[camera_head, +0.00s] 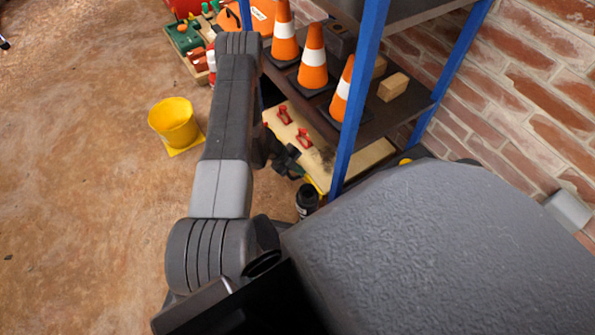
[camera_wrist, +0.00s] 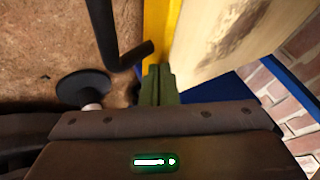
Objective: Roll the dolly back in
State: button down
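The dolly shows as a pale wooden deck (camera_head: 345,158) with a yellow edge, low under the shelf and partly hidden by a blue post and my arm. Its yellow edge (camera_wrist: 160,25) and wooden top (camera_wrist: 225,35) show at the top of the wrist view. My gripper (camera_head: 288,162) is down beside the dolly's near side. In the wrist view its green fingers (camera_wrist: 158,85) are together, at the yellow edge. I see nothing held between them. A black bent bar (camera_wrist: 108,35) ends just above the fingers; whether they touch is unclear.
The blue-posted shelf (camera_head: 360,90) stands against the brick wall (camera_head: 500,80), with traffic cones (camera_head: 313,58) and a wooden block (camera_head: 393,87). Two red fittings (camera_head: 294,126) are on the deck. A black bottle (camera_head: 307,200) stands nearby.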

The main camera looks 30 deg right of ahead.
jog(key=p+v, duration=0.4)
jog(key=v, duration=1)
jog(key=shift+p, duration=0.35)
jog(key=shift+d+f, duration=0.1)
jog(key=b+x, duration=0.4)
jog(key=x, duration=0.9)
jog(key=shift+s+d+f+b, duration=0.15)
jog(key=shift+s+f+b, duration=0.05)
jog(key=shift+f+b, duration=0.2)
jog(key=shift+r, duration=0.1)
jog(key=shift+r, duration=0.1)
